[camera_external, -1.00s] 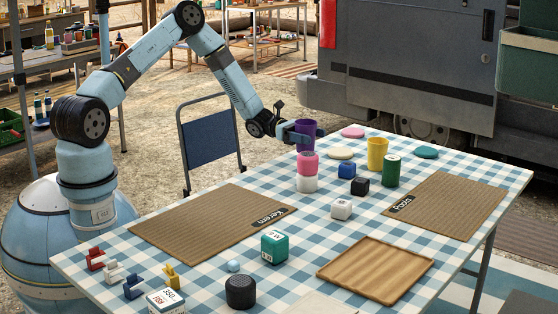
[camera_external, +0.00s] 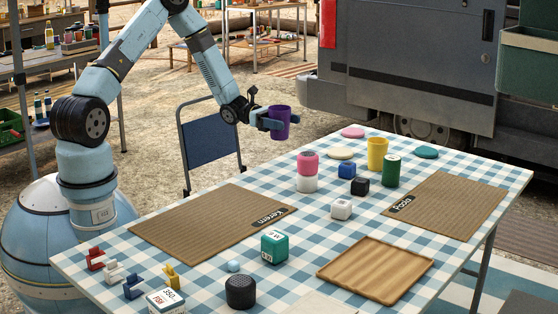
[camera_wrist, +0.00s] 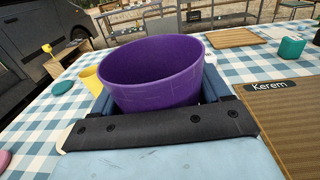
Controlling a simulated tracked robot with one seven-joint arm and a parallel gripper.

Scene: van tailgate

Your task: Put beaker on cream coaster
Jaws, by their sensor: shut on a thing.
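My gripper (camera_external: 274,122) is shut on a purple beaker (camera_external: 281,128), held upright in the air beyond the far left edge of the table. The purple beaker (camera_wrist: 152,72) fills the middle of the wrist view, between the blue fingers (camera_wrist: 212,88); its inside looks empty. The cream coaster (camera_external: 341,153) lies flat and bare near the table's far edge, right of the held beaker and apart from it. A yellow cup (camera_external: 377,155) stands on the table right of the coaster.
A pink coaster (camera_external: 353,132) and a teal coaster (camera_external: 426,152) lie nearby. A green can (camera_external: 391,171) and small blocks stand close to the yellow cup. The Kerem mat (camera_external: 210,224) is bare.

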